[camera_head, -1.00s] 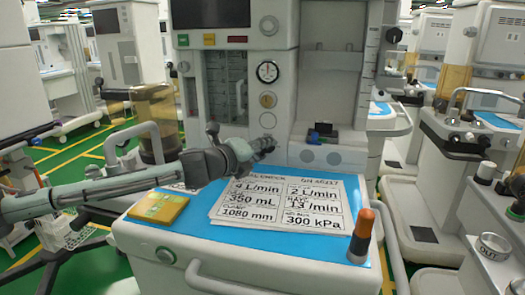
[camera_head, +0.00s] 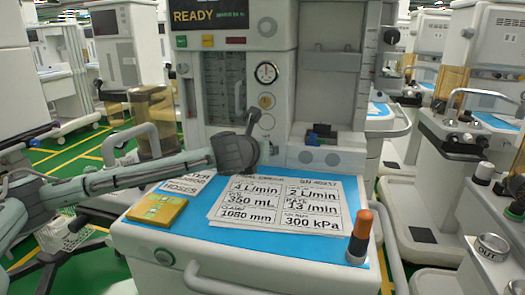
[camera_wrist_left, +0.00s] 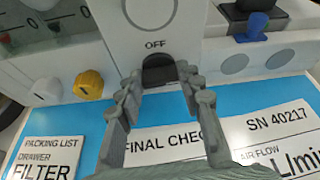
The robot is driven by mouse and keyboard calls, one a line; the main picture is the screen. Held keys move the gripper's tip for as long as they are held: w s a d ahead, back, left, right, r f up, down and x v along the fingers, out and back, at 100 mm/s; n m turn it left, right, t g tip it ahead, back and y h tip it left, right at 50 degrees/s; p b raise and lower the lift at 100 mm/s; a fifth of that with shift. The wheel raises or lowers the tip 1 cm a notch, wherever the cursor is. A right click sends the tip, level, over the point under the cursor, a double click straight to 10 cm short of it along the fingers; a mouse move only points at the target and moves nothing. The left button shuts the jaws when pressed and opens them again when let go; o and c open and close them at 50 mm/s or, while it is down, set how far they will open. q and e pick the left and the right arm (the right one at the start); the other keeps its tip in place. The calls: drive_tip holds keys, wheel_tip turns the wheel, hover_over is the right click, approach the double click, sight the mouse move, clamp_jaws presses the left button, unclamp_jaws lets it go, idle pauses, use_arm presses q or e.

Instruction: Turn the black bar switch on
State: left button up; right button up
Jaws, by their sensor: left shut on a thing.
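The black bar switch (camera_wrist_left: 158,65) is on the white front of the anaesthesia machine, just below the printed word OFF, in the left wrist view. My left gripper (camera_wrist_left: 161,77) has one finger on each side of the bar and is shut on it. In the head view my left gripper (camera_head: 253,130) is at the machine's front, above the worktop, and hides the switch. The machine's display (camera_head: 209,15) is lit and reads READY. My right gripper is in neither view.
A yellow knob (camera_wrist_left: 88,84) and a white knob (camera_wrist_left: 46,91) are left of the switch. Other carts stand close on the right.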

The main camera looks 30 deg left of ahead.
use_arm(q)
drive_tip(key=shift+m, duration=0.4)
drive_tip(key=shift+y, duration=0.3)
drive_tip(key=o, duration=0.9)
drive_tip(key=v, duration=1.1)
drive_tip(key=shift+s+d+r, duration=0.1)
drive_tip(key=shift+d+r, duration=0.05)
drive_tip(key=shift+r, duration=0.15)
drive_tip(key=shift+s, duration=0.3)
